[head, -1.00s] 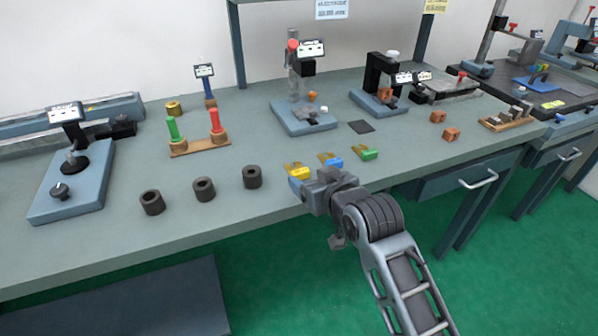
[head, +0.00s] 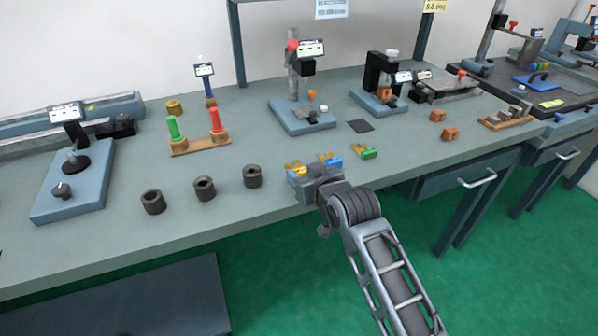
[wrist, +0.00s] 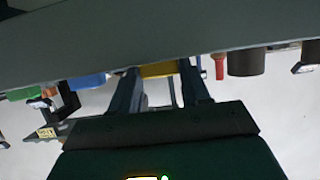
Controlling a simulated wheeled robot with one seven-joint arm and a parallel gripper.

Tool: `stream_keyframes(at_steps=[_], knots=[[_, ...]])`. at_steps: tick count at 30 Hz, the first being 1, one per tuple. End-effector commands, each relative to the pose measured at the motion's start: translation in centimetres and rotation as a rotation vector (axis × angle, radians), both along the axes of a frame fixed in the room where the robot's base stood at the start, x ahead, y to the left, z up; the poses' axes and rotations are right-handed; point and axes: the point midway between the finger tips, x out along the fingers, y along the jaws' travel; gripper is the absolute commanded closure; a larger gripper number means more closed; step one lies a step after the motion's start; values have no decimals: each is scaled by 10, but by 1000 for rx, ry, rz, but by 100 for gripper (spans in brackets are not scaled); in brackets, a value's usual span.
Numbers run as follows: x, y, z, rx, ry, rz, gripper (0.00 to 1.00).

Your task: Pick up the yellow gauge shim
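The yellow gauge shim (head: 298,170) lies near the front edge of the bench in the head view, partly hidden by my gripper (head: 306,174). In the upside-down wrist view, its yellow body (wrist: 158,70) shows between the two fingertips of my gripper (wrist: 159,72). The fingers are apart, one on each side of the shim. I cannot tell whether they touch it. A blue shim (head: 332,162) and a green shim (head: 366,153) lie to the right of the yellow one.
Several dark ring cylinders (head: 204,189) stand to the left on the bench (head: 240,215). A dark square pad (head: 360,126) and small copper blocks (head: 451,134) are to the right.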

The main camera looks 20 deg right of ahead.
Motion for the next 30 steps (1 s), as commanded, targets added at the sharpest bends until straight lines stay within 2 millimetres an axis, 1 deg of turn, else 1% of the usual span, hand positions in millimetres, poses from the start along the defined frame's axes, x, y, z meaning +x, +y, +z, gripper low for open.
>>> stream_keyframes(at_steps=[1,9,10,16,20,25,28,29,30], knots=[[0,0,0,0,0,0,59],[0,0,0,0,0,0,85],[0,0,0,0,0,0,87],[0,0,0,0,0,0,87],[0,0,4,0,-1,0,87],[0,0,21,-1,-3,0,87],[1,0,40,-1,-7,-1,87],[1,-3,45,-1,-6,-2,87],[4,-15,48,2,-4,-7,87]])
